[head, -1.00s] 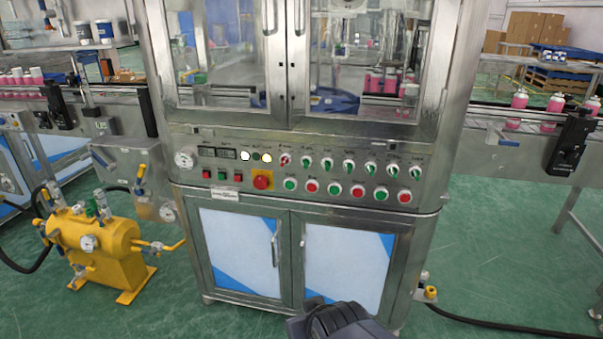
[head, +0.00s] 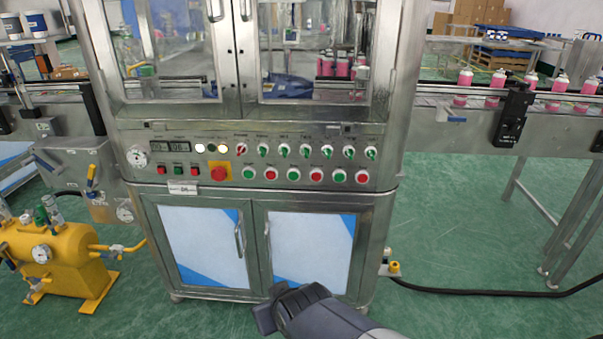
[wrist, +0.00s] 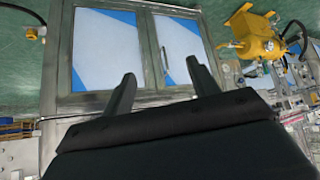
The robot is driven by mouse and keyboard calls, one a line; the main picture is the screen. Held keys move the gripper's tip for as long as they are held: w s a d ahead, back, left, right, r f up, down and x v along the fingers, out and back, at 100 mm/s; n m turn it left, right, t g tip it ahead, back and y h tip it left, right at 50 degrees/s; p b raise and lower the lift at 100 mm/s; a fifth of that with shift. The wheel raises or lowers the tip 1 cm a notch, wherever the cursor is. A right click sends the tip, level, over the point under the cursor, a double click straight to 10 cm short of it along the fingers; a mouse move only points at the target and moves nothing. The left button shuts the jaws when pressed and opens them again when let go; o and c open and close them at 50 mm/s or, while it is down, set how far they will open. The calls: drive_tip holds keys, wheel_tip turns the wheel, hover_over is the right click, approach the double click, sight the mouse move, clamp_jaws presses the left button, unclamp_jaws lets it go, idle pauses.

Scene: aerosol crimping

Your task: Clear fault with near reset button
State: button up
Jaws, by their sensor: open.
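The control panel (head: 320,150) spans the front of the steel crimping machine. It has a row of round green and red push buttons (head: 271,174), a row of turn switches (head: 285,152), and small square red and green buttons (head: 177,170) at the left. A red mushroom button (head: 219,174) sits on a yellow plate. The labels are too small to read, so I cannot tell which button is the reset. My gripper (wrist: 160,68) is open and empty in the wrist view, facing the lower cabinet doors (wrist: 108,50). In the head view my arm is low, below the panel, touching no button.
A yellow tank (head: 52,255) with gauges and hoses stands at the left. A conveyor (head: 560,115) carrying pink cans runs off to the right. A black hose (head: 480,293) lies on the green floor at the right. Open floor (head: 450,230) shows beside the cabinet.

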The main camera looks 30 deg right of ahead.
clamp_jaws()
idle(0.4)
idle(1.0)
